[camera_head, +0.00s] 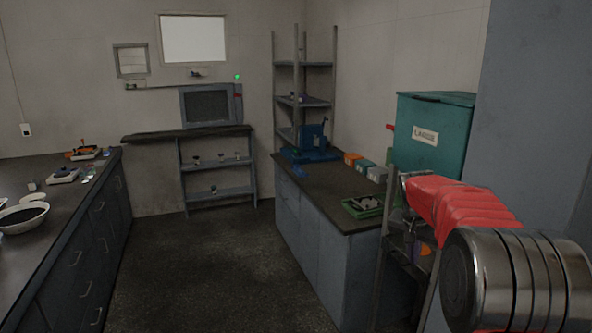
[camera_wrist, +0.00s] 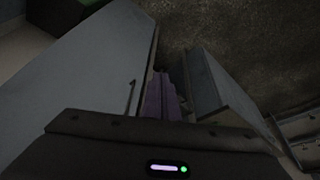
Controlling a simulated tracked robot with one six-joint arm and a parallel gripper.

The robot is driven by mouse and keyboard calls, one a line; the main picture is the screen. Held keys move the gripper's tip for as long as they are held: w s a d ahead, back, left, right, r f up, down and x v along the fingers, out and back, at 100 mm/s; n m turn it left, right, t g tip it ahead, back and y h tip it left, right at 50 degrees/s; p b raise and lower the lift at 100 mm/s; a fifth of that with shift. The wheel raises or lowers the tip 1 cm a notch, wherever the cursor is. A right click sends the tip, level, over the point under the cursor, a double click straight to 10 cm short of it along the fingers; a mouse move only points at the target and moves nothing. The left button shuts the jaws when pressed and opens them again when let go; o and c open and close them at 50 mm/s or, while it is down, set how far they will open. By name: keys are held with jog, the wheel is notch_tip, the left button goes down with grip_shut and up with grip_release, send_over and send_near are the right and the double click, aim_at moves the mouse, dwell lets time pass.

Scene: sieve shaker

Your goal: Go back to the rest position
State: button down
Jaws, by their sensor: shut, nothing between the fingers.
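My gripper (camera_wrist: 161,82) shows in the wrist view beyond the dark wrist housing. Its narrow, purplish fingers are together with nothing seen between them. They point down between grey cabinet faces, with the dark floor beyond. In the head view my red and metal arm fills the lower right, and I cannot make out the fingers there. The rest position itself is not marked in either view.
A dark-topped bench (camera_head: 325,191) stands right of centre, with a blue device (camera_head: 310,142) at its back. A teal box (camera_head: 432,130) stands close behind my arm. A left counter (camera_head: 65,215) holds a white bowl (camera_head: 22,217). The floor (camera_head: 205,265) between is clear.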

jog(key=s+a+r+n+y, duration=0.1)
jog(key=s+a, duration=0.4)
jog(key=s, duration=0.8)
jog(key=s+a+r+n+t, duration=0.1)
jog(key=s+a+n, duration=0.3)
jog(key=s, duration=0.9)
jog(key=s+a+r+n+t+y, duration=0.1)
jog(key=s+a+r+n, duration=0.1)
jog(key=s+a, duration=0.6)
jog(key=s, duration=0.5)
jog(key=shift+s+y, duration=0.15)
jog(key=shift+y, duration=0.15)
jog(key=c, duration=2.4)
grip_release()
jog(key=shift+c, duration=0.2)
